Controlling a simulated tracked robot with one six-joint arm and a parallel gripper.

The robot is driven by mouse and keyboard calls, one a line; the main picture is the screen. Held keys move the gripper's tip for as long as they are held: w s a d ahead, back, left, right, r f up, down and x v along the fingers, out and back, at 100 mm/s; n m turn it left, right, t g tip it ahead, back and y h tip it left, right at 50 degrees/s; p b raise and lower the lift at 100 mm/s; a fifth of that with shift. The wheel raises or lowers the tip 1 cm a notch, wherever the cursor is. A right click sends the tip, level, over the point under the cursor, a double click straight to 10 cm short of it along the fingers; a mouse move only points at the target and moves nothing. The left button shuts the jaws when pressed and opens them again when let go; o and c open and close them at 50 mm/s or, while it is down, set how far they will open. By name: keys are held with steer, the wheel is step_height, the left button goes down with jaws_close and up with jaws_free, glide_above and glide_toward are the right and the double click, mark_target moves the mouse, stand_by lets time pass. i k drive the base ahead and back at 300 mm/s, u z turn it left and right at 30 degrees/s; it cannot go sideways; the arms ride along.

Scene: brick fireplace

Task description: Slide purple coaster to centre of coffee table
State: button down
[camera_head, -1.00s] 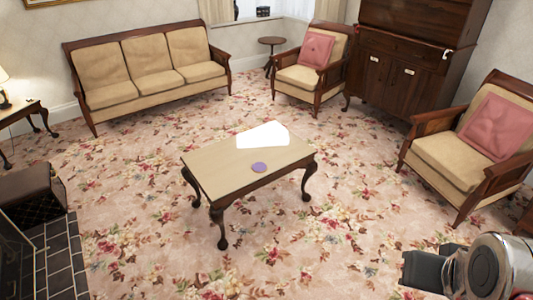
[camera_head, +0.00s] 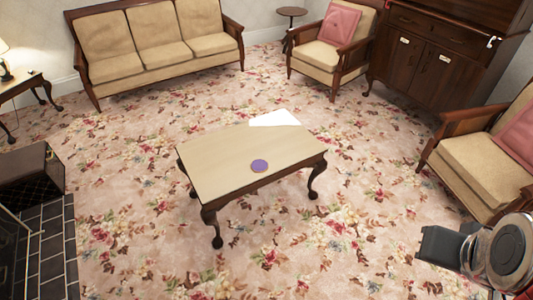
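The purple coaster (camera_head: 259,166) is a small flat disc lying on the light wooden top of the coffee table (camera_head: 215,167). It sits right of the middle of the top, towards the near long edge. The table has dark curved legs and stands on the floral carpet. My gripper (camera_head: 432,246) shows at the lower right of the view, out over the carpet and well apart from the table and coaster. Its fingers are too small and dark to tell whether they are open or shut.
A white sheet-like patch (camera_head: 275,118) shows at the table's far right edge. A sofa (camera_head: 155,45), an armchair (camera_head: 328,55), a second armchair (camera_head: 490,165) and a dark cabinet (camera_head: 425,75) stand around. A tiled hearth (camera_head: 48,245) lies at left. Carpet around the table is clear.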

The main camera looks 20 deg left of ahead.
mark_target(259, 165)
steer(key=i, duration=2.3)
steer(key=u, duration=3.3)
